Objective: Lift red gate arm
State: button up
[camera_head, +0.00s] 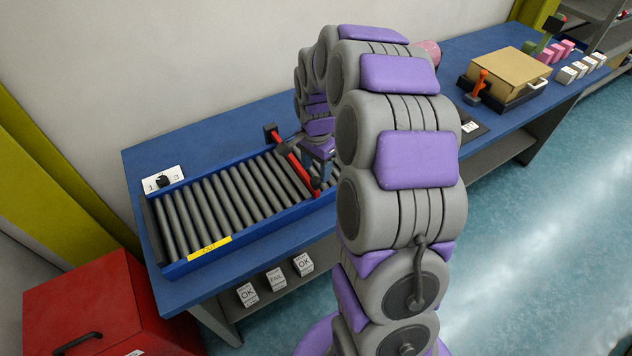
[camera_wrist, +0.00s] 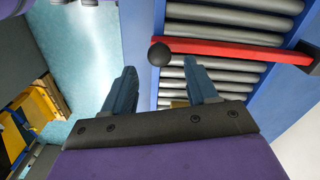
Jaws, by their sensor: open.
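The red gate arm (camera_head: 295,170) lies low across the roller conveyor (camera_head: 188,258), from a black pivot block (camera_head: 270,133) at the far rail to the near rail. In the wrist view the red gate arm (camera_wrist: 225,50) runs sideways above the fingertips, with a black ball knob (camera_wrist: 159,54) at its left end. My gripper (camera_head: 318,165) is beside the arm's near end in the head view, partly hidden by my own arm. In the wrist view my gripper (camera_wrist: 160,82) is open and empty. The knob appears beyond the gap between its fingers, apart from both.
The conveyor has blue side rails and a yellow label (camera_head: 210,247). A small dial plate (camera_head: 163,181) stands at its left end. A cardboard-coloured box (camera_head: 510,72) and an orange-handled lever (camera_head: 480,84) are at right. A red cabinet (camera_head: 95,310) stands at front left. Floor at right is clear.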

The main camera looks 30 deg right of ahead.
aim_at(316, 177)
jog(key=shift+f+b, duration=0.45)
jog(key=shift+f, duration=2.35)
grip_shut()
